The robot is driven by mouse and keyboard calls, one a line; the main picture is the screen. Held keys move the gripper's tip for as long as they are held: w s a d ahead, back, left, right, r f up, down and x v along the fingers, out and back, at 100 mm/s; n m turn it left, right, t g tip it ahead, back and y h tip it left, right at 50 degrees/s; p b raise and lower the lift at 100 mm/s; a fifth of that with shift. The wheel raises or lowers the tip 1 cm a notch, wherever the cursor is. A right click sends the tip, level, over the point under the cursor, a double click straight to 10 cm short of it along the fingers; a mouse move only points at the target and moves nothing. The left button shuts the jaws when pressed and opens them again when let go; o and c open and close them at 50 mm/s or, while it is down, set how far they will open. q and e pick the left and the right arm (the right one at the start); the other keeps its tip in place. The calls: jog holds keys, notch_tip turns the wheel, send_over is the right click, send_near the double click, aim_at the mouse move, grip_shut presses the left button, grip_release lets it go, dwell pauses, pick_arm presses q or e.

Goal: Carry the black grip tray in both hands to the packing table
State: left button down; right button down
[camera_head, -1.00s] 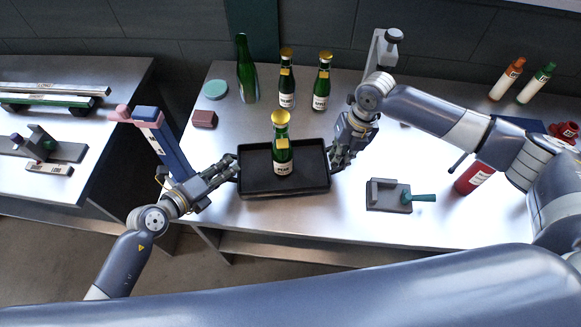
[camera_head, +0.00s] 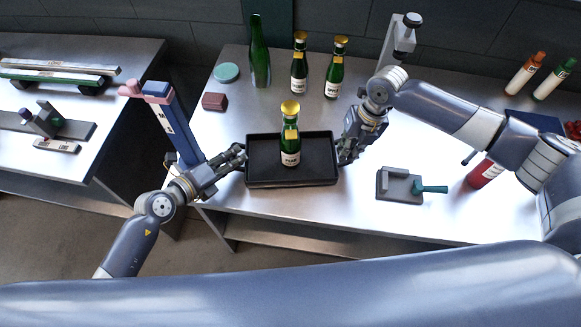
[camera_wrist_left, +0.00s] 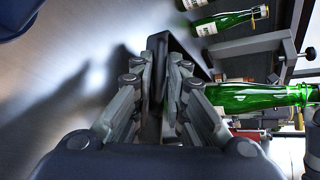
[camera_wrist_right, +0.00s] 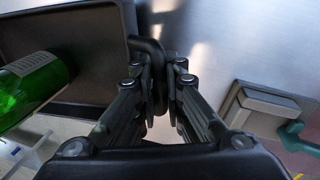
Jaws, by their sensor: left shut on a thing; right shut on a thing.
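The black grip tray (camera_head: 318,178) is held level between my two grippers over the steel table. One green bottle with gold foil (camera_head: 290,145) stands upright in it. My left gripper (camera_head: 240,158) is shut on the tray's left side; the left wrist view shows its fingers (camera_wrist_left: 160,85) on either side of the black wall. My right gripper (camera_head: 343,158) is shut on the right side; the right wrist view shows its fingers (camera_wrist_right: 160,80) closed around a black handle (camera_wrist_right: 150,60). I cannot tell how far the tray is above the table. Another table (camera_head: 110,165) stands at the far left.
Two foiled bottles (camera_head: 299,65) (camera_head: 335,70) and a plain green bottle (camera_head: 259,55) stand behind the tray. A blue post with a pink top (camera_head: 175,125) rises near my left gripper. A grey block with a green handle (camera_head: 398,187) lies right. A floor gap separates the tables.

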pick_arm(q)
jog(key=shift+w+a+f+b, duration=0.1)
jog(key=shift+f+b, duration=0.3)
jog(key=shift+f, duration=0.25)
pick_arm(e)
jog(key=shift+w+d+f, duration=0.1)
jog(key=shift+d+f, duration=0.1)
jog(key=shift+f, duration=0.4)
pick_arm(q)
jog(key=shift+f+b, duration=0.6)
pick_arm(e)
jog(key=shift+f, duration=0.6)
pick_arm(q)
jog(key=c, duration=1.6)
grip_release()
pick_arm(e)
jog(key=c, duration=1.7)
grip_release()
pick_arm(q)
jog(key=shift+r, duration=0.1)
pick_arm(e)
jog(key=shift+a, duration=0.1)
